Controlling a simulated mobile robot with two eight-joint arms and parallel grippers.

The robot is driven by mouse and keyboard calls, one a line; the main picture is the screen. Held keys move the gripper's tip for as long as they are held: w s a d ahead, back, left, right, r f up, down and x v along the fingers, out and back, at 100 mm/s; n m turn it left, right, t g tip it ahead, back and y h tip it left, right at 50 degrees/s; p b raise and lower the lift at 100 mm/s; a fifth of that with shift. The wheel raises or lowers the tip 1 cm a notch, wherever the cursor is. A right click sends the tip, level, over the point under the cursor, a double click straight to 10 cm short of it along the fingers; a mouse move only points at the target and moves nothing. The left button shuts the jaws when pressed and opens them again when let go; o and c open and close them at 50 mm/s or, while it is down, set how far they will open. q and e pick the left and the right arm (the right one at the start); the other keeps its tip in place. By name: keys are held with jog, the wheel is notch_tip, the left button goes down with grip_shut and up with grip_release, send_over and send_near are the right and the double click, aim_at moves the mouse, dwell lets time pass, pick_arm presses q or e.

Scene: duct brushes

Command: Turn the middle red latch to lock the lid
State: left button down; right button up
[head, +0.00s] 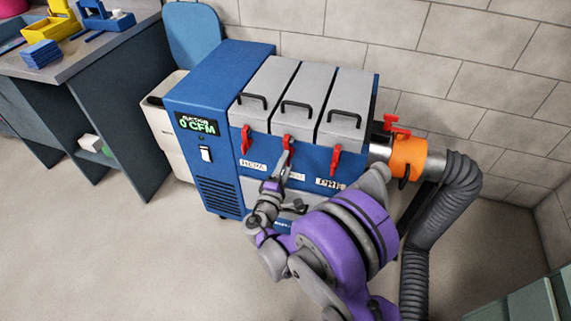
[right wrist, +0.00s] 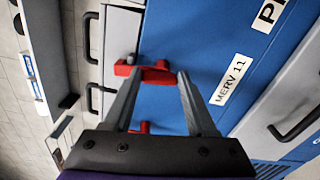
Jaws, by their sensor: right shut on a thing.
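The middle red latch (head: 288,139) sits at the front edge of the middle grey lid (head: 297,101) on the blue box. My right gripper (head: 284,157) reaches up to it from below and is shut on it. In the right wrist view the red latch (right wrist: 157,75) lies between the tips of my gripper's two fingers (right wrist: 158,80). It runs from the lid edge onto the blue front, above the MERV 11 label (right wrist: 231,80). In the head view the gripper hides its lower part. The lid lies flat. My left gripper is not in view.
The left red latch (head: 246,139) and right red latch (head: 336,160) flank it. An orange collar (head: 408,157) with a red handle joins a grey hose (head: 437,209) at right. A workbench (head: 70,65) stands at left; open floor lies between.

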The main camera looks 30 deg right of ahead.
jog(key=shift+m, duration=0.9)
jog(key=shift+f, duration=0.1)
jog(key=o, duration=1.4)
jog(key=shift+c, duration=0.2)
jog(key=shift+s+a, duration=0.1)
jog(key=p+v, duration=0.1)
jog(key=v, duration=0.9)
jog(key=shift+s+a, duration=0.15)
jog(key=shift+a, duration=0.05)
